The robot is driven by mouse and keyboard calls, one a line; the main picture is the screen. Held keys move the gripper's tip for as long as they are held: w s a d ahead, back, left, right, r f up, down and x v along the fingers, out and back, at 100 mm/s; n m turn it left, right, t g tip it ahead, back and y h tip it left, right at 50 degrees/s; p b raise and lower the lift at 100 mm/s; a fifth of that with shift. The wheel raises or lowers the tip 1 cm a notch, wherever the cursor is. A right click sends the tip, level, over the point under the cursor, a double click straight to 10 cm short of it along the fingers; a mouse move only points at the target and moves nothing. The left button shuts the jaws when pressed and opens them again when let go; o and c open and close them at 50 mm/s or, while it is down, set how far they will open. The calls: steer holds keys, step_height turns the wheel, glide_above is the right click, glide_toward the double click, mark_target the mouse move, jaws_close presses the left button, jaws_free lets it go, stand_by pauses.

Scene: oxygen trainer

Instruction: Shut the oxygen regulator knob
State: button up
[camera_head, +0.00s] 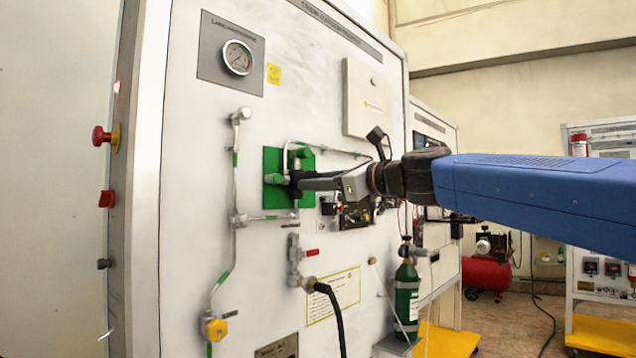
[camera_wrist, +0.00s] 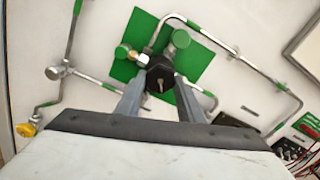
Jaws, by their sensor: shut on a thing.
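The oxygen regulator sits on a green square plate (camera_head: 273,163) on the white upright panel, with green-capped fittings around it. My gripper (camera_head: 296,184) reaches in from the right and its fingertips are at the regulator. In the wrist view the dark regulator knob (camera_wrist: 160,77) lies between the two fingertips of my gripper (camera_wrist: 160,90), which close on its sides. A green round cap (camera_wrist: 181,39) and a smaller green cap with a brass fitting (camera_wrist: 122,52) stand just beyond the knob. In the head view the knob is mostly hidden by the fingers.
A pressure gauge (camera_head: 238,57) is above on the panel. Metal pipes (camera_head: 234,170) run around the plate. A red-handled valve (camera_head: 295,253) with a black hose is below. A green cylinder (camera_head: 406,294) stands to the right. Red knobs (camera_head: 101,136) are on the left edge.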

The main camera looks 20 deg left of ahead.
steer(key=shift+r+n, duration=0.15)
steer(key=shift+n, duration=7.1)
steer(key=shift+r+n, duration=0.1)
steer(key=shift+n, duration=7.15)
steer(key=o, duration=1.1)
steer(key=shift+c, duration=0.2)
steer(key=shift+r, duration=0.1)
steer(key=shift+d, duration=0.1)
